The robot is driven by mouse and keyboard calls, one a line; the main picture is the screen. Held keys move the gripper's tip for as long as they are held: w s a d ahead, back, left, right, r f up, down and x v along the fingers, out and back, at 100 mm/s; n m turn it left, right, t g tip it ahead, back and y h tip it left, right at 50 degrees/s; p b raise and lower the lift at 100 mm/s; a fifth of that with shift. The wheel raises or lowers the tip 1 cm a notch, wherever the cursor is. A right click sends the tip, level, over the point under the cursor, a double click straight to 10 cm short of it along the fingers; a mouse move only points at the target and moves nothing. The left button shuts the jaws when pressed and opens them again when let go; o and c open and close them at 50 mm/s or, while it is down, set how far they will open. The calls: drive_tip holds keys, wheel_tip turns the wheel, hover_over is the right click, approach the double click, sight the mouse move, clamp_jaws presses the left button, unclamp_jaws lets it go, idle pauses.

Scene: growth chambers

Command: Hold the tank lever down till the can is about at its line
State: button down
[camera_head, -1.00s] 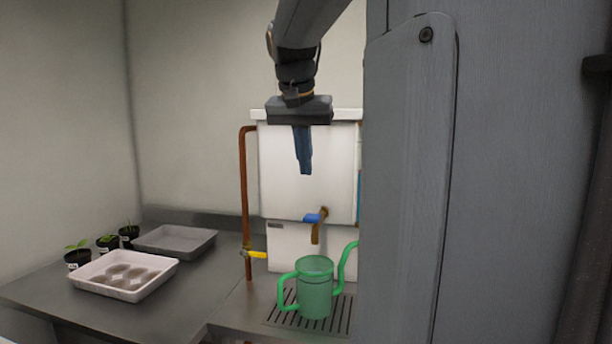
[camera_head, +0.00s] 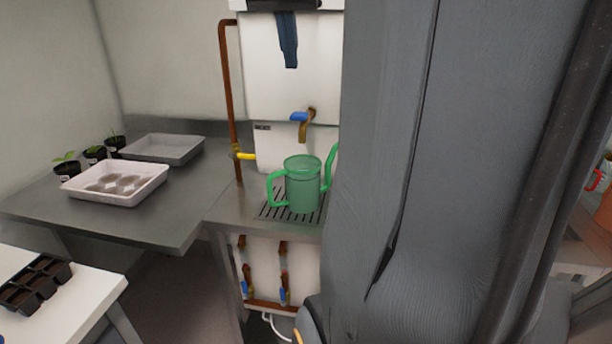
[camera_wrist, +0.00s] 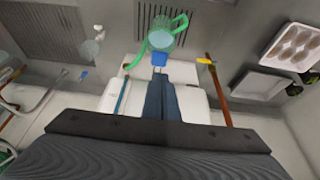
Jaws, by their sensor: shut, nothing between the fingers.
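The white tank (camera_head: 262,75) stands against the back wall, with a brass tap and a blue lever (camera_head: 299,117) on its front. The green can (camera_head: 303,186) stands upright on the slotted drain grate (camera_head: 268,213) below the tap. I cannot make out its line or a water level. My gripper (camera_head: 291,66) is shut and empty, pointing down in front of the tank above the lever, apart from it. In the wrist view my shut fingers (camera_wrist: 159,78) point toward the blue lever (camera_wrist: 158,59), with the can (camera_wrist: 161,40) beyond it.
A copper pipe (camera_head: 228,90) with a yellow valve handle (camera_head: 244,155) runs left of the tank. A white tray (camera_head: 117,198), a grey tray (camera_head: 160,157) and small potted seedlings (camera_head: 94,154) are on the left counter. A black cell tray (camera_head: 36,284) is at the lower left.

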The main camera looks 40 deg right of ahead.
drive_tip(key=w+a+f+n+y, duration=0.1)
drive_tip(key=w+a+f+n, duration=0.2)
drive_tip(key=a+f, duration=0.65)
drive_tip(key=s+a+f+n+y, duration=0.1)
drive_tip(key=s+a+f+n, duration=0.1)
drive_tip(key=a+f, duration=0.4)
drive_tip(key=s+a+f+n+g+y, duration=0.1)
drive_tip(key=s+a+f+n, duration=0.2)
drive_tip(key=f, duration=0.8)
drive_tip(key=s+a+f+n, duration=0.3)
drive_tip(key=s+a+f, duration=0.3)
drive_tip(key=a+f, duration=0.3)
drive_tip(key=shift+s+f+y, duration=0.15)
drive_tip(key=shift+s+y, duration=0.05)
drive_tip(key=shift+y, duration=0.2)
